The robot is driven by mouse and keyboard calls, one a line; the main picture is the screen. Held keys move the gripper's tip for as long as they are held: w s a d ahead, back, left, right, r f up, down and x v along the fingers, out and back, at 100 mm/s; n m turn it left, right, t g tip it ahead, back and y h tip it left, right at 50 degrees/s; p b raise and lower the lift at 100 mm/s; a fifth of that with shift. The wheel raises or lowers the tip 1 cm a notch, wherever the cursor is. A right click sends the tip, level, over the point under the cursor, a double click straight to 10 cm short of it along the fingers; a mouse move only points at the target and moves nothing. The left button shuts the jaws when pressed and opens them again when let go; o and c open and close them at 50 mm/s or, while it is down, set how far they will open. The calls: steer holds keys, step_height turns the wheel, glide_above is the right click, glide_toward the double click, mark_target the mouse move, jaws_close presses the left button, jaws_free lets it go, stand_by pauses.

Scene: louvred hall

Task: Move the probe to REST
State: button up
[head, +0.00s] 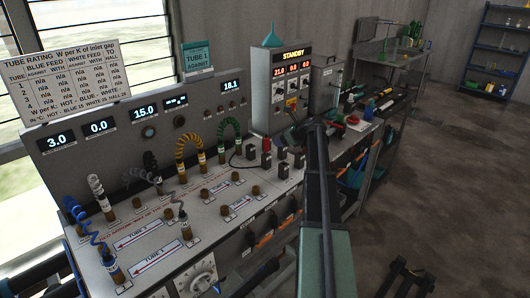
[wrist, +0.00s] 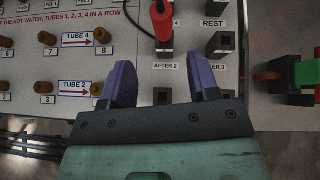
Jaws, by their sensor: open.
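The probe (wrist: 161,20) has a red handle and a dark cable at its top. In the wrist view it stands at a black socket (wrist: 164,46) just above the AFTER 2 label. The REST label (wrist: 213,23) lies to its right, with black sockets above and below it. My gripper (wrist: 160,72) is open, its two purple fingers apart and empty. The probe is beyond the fingertips, roughly in line with the gap, and not between them. In the head view, small red pieces (head: 266,144) show among the black sockets, left of my arm; the fingertips are hard to make out.
The bench panel (head: 215,190) carries brown ports, coiled hoses and TUBE labels. A grey STANDBY unit (head: 280,82) stands behind the sockets. In the wrist view, a red and green item (wrist: 303,75) lies at the right, across a dark gap. Open floor (head: 440,180) is at the right.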

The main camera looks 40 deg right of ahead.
mark_target(267, 151)
steer(key=shift+m, duration=0.4)
steer(key=b+x, duration=0.1)
steer(key=x, duration=0.2)
steer(key=b+x, duration=0.2)
steer(key=x, duration=0.1)
steer(key=b+x, duration=0.2)
steer(key=x, duration=0.1)
steer(key=shift+w+d+f, duration=0.2)
steer(key=shift+f, duration=0.1)
steer(key=shift+w+a+f+b, duration=0.15)
steer(key=shift+w+a+b, duration=0.05)
steer(key=shift+w+b, duration=0.2)
jaws_close()
